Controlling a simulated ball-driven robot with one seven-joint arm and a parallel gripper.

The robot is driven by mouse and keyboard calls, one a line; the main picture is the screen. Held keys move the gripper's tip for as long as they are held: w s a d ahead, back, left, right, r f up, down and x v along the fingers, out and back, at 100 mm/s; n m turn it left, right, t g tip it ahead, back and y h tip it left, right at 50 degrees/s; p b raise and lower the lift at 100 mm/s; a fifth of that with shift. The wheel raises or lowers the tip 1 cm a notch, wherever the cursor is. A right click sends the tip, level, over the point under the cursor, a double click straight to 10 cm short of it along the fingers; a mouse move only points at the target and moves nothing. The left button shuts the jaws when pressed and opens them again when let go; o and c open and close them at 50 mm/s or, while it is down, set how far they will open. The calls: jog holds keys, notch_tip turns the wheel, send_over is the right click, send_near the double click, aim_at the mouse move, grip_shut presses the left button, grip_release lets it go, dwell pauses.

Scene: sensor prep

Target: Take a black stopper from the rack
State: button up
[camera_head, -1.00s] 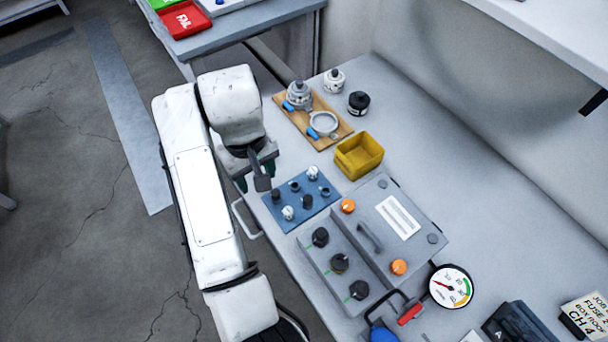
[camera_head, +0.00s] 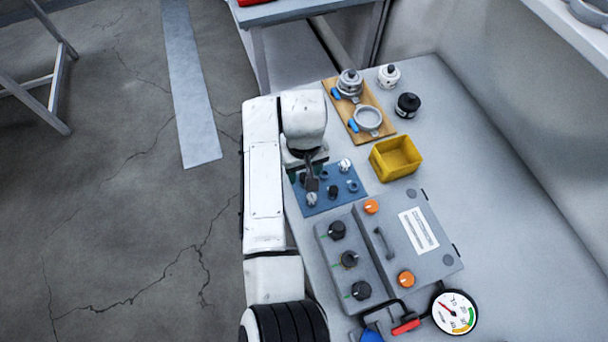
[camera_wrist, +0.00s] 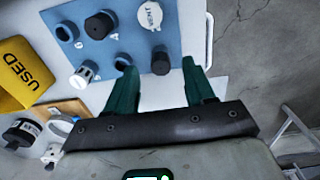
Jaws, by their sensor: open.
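The blue rack (camera_head: 318,205) lies on the bench below my gripper (camera_head: 312,182). In the wrist view, the rack (camera_wrist: 185,45) holds two black stoppers, two white ones and empty rings. One black stopper (camera_wrist: 160,62) stands near the rack's edge and appears between my green fingertips (camera_wrist: 159,67). The other black stopper (camera_wrist: 99,25) stands farther away; it also shows in the head view (camera_head: 332,191). A white stopper marked VENT (camera_wrist: 150,14) and another white stopper (camera_wrist: 83,76) stand there too. My gripper is open and empty. In the head view it hides the nearer black stopper.
A yellow bin (camera_head: 396,158), marked USED in the wrist view, stands beside the rack. A wooden board (camera_head: 340,105) with grey parts lies behind. A grey control box (camera_head: 400,262) with knobs stands in front. A gauge (camera_head: 455,311) is near the front.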

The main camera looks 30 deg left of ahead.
jog(key=shift+f, duration=0.8)
jog(key=shift+c, duration=0.2)
grip_shut()
